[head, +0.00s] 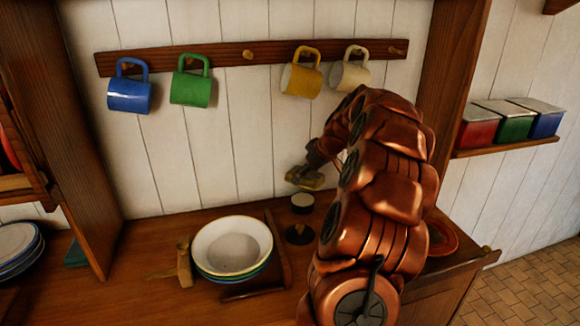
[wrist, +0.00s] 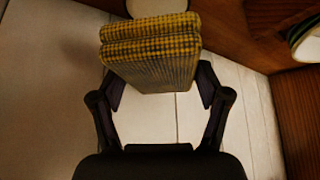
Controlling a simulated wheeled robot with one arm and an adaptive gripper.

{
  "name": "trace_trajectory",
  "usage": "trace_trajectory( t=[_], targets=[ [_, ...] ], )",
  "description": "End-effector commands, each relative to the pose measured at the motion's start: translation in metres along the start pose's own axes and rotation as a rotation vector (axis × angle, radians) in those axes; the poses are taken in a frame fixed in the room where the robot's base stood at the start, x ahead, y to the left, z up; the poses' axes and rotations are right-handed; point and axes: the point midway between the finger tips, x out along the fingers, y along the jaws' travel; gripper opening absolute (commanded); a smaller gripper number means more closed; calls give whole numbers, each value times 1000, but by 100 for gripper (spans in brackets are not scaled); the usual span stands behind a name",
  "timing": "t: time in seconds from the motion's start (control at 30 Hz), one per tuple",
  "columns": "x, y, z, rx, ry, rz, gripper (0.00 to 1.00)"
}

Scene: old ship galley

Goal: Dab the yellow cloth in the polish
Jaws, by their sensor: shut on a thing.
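The yellow cloth is a folded, dark-checked pad (wrist: 150,62) between the two fingers of my gripper (wrist: 160,88) in the wrist view. In the head view, my gripper (head: 316,164) is shut on the cloth (head: 304,180), above the counter near the wall. A small round tin with a pale top, seemingly the polish (head: 302,199), stands just below the cloth in the picture. A pale round shape, likely the same tin (wrist: 150,5), is cut off at the top of the wrist view, beyond the cloth. I cannot tell whether cloth and tin touch.
A dark round lid-like disc (head: 298,234) lies in front of the tin. Stacked bowls (head: 232,247) and a wooden mallet (head: 184,262) are to the left. Mugs hang on a peg rail (head: 225,54) above. My arm partly hides an orange dish (head: 443,238) at right.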

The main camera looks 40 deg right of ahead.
Motion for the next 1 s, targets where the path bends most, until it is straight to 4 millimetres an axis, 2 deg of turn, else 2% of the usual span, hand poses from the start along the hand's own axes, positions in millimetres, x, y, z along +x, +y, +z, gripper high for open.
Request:
trace_trajectory(
  t=[0.37,1.0],
  targets=[
    [5,-1,1,-3,0,-1,48],
    [49,-2,28,-4,0,-3,47]
  ],
)
